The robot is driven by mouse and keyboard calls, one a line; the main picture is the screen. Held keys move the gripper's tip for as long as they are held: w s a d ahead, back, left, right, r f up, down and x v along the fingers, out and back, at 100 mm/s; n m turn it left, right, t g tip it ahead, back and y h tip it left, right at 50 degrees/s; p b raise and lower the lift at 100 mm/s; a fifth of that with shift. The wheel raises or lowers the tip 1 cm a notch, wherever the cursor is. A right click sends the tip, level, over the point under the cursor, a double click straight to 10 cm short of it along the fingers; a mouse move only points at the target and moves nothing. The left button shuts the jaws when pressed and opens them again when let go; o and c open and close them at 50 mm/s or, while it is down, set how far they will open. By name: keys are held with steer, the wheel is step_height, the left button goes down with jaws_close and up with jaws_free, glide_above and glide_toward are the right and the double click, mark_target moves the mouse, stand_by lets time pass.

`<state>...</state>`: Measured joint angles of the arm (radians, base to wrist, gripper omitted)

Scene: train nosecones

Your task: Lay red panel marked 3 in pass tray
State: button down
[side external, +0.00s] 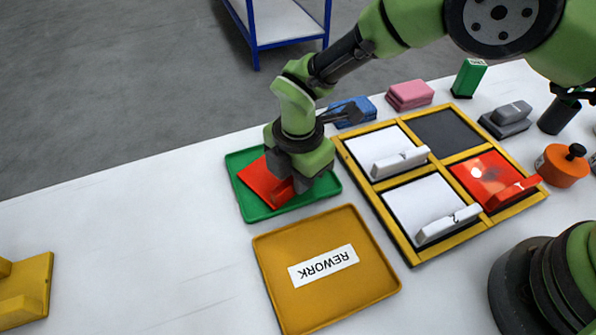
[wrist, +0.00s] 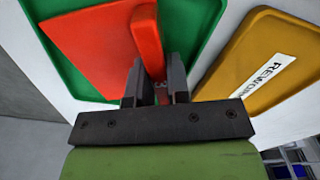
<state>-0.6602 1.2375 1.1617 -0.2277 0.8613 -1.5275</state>
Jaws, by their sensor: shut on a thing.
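The red panel marked 3 (side external: 260,182) is at the green tray (side external: 246,214), which I take to be the pass tray. The panel lies within the outline of the green tray (wrist: 75,78). I cannot tell whether it touches the tray floor. My gripper hides part of the panel.
A yellow tray labelled REWORK (side external: 275,290) stands beside the green tray. A yellow frame (side external: 405,250) holds two white panels and another red panel (side external: 490,175); one dark compartment (side external: 445,132) is empty. Pink (side external: 410,94) and blue (side external: 355,110) blocks stand behind.

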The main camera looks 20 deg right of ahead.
steer(key=c, duration=1.1)
jaws_free()
steer(key=shift+f, duration=0.1)
step_height(320, 180, up, 12)
steer(key=shift+r, duration=0.2)
